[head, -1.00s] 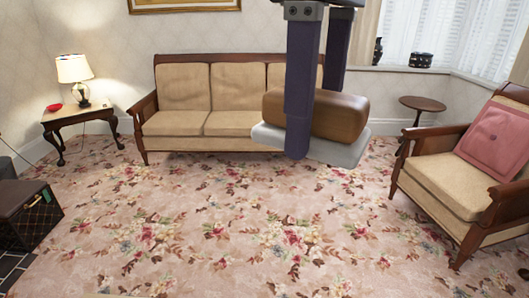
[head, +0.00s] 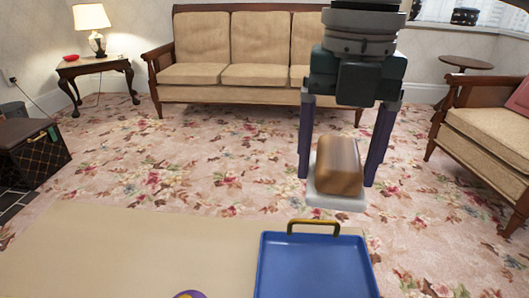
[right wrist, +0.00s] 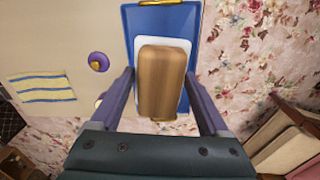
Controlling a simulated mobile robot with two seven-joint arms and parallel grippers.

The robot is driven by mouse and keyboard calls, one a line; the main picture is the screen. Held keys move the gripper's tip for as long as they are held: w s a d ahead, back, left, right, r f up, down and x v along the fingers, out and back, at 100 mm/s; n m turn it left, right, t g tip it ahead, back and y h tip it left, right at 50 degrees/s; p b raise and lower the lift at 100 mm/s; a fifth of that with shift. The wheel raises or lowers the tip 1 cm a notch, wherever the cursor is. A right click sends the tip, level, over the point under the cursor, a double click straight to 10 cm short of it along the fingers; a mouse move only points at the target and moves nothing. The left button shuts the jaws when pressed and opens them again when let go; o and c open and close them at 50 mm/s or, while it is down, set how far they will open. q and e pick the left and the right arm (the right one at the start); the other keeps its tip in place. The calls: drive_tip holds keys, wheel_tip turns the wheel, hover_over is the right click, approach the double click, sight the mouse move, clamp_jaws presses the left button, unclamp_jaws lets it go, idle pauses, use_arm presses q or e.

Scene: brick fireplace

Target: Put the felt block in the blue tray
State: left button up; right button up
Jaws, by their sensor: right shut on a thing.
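The felt block (head: 340,165) is brown with a pale grey-white base. My right gripper (head: 337,182) is shut on it, with one purple finger on each side, and holds it in the air. The blue tray (head: 312,268) lies on the beige table below it in the head view, with a yellow handle at its far edge. In the right wrist view the block (right wrist: 162,80) overlaps the blue tray (right wrist: 135,30), hiding its middle. The visible part of the tray is empty. My left gripper is not in view.
The beige table top (head: 130,255) is mostly clear left of the tray. A purple round thing (head: 190,294) sits near its front edge, and a yellow-and-blue striped cloth (right wrist: 42,87) lies farther left in the right wrist view. A sofa (head: 240,65) and armchair (head: 490,120) stand beyond.

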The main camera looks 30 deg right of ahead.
drive_tip(key=f, duration=0.1)
drive_tip(key=f+n+b, duration=0.1)
drive_tip(key=shift+d+f, duration=0.2)
drive_tip(key=shift+f, duration=0.2)
drive_tip(key=b, duration=0.8)
hover_over(315, 282)
wheel_tip(315, 282, down, 16)
drive_tip(key=shift+a+r, duration=0.1)
drive_tip(key=shift+r, duration=0.15)
wheel_tip(315, 282, down, 4)
drive_tip(key=shift+f+b, duration=0.1)
drive_tip(key=shift+b, duration=1.15)
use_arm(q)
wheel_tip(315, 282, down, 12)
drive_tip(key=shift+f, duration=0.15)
